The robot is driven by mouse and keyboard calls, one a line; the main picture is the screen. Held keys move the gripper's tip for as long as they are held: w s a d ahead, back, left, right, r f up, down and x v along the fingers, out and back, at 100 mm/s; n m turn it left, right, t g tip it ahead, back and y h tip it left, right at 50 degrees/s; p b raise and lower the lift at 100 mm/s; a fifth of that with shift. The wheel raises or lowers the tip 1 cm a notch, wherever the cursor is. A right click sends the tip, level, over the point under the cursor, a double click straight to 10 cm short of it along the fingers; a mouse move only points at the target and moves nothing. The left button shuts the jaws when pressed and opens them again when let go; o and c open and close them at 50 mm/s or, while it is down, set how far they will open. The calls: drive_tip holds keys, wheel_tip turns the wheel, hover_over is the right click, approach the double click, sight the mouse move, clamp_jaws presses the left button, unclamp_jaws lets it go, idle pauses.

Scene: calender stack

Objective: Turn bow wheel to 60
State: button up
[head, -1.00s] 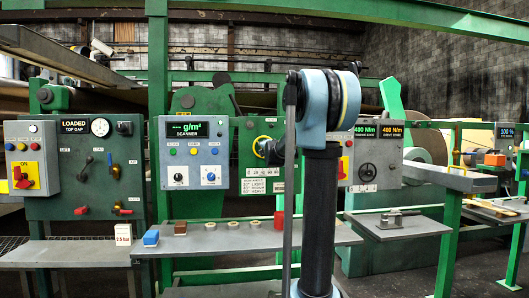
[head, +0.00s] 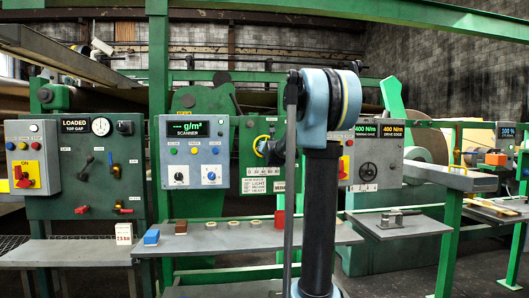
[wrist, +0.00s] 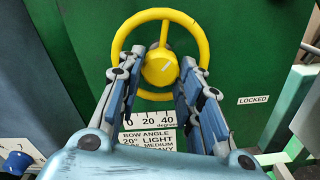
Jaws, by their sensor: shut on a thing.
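The yellow bow wheel (wrist: 194,29) is in the upper middle of the wrist view, mounted on a green panel. One spoke points almost straight up from its round hub (wrist: 160,67). My gripper (wrist: 162,65) has its two fingers on either side of the hub, shut on the wheel; the exact contact is unclear. A white degree scale (wrist: 150,118) below shows 0, 20 and 40; any higher marks are hidden by the right finger. A bow angle label (wrist: 148,142) sits beneath, partly covered. In the head view the wheel (head: 258,142) shows partly behind my arm.
A "LOCKED" label (wrist: 253,99) is on the panel to the right. The scanner box (head: 194,152) stands left of the wheel in the head view. Below, a grey shelf (head: 206,240) carries a blue block (head: 151,237), a red block (head: 279,219) and several rings.

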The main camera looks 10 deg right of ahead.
drive_tip(key=shift+d+n, duration=0.15)
drive_tip(key=shift+n, duration=0.25)
drive_tip(key=o, duration=1.1)
drive_tip(key=shift+c, duration=0.2)
